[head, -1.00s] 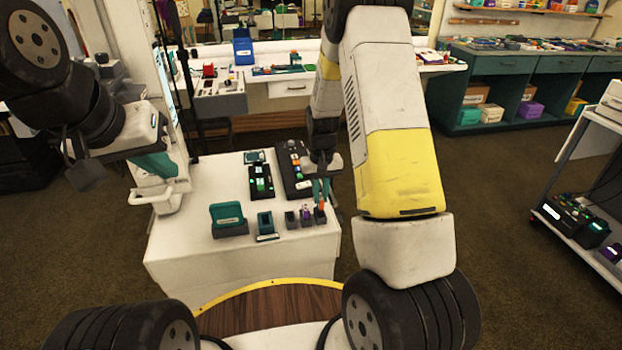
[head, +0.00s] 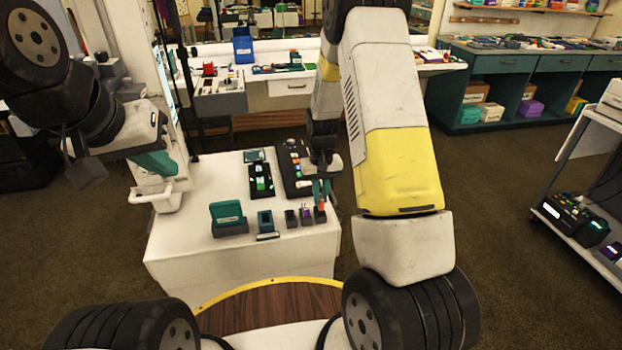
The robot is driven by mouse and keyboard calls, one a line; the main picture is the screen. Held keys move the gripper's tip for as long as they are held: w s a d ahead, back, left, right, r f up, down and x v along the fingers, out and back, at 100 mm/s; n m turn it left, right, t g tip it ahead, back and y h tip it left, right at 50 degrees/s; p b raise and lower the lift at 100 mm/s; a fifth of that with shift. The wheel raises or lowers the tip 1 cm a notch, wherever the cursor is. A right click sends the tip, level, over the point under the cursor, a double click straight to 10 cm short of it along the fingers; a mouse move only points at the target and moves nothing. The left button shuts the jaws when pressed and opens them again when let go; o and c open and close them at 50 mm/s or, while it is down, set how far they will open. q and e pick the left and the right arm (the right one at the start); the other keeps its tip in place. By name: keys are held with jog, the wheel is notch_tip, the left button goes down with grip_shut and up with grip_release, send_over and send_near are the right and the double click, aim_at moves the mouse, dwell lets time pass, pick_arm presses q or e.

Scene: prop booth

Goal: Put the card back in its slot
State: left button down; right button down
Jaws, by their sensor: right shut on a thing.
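My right gripper (head: 321,192) points down over the front right of the white table (head: 190,262). Its teal fingers are shut on a small orange piece that looks like the card (head: 322,205). The card is at the rightmost of several small dark slot holders (head: 320,216). It is too small to tell whether its lower end is inside the slot or just above it. Two more small holders stand just left of it, one with a purple piece (head: 305,213). My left gripper (head: 150,163) hangs at the far left, away from the table items; its finger gap is unclear.
A teal box-like stand (head: 227,216) and a smaller teal holder (head: 266,223) stand left of the slots. Behind lie a black panel with green pieces (head: 261,180) and a dark tray of coloured pieces (head: 294,168). The table's front left is clear. A cart (head: 575,222) stands at right.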

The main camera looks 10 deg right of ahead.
jog(key=shift+f, duration=0.5)
jog(key=shift+f, duration=0.2)
jog(key=shift+f, duration=0.45)
dwell(0.4)
jog(key=c, duration=1.4)
grip_release()
jog(key=shift+o, duration=0.2)
jog(key=shift+r, duration=3.5)
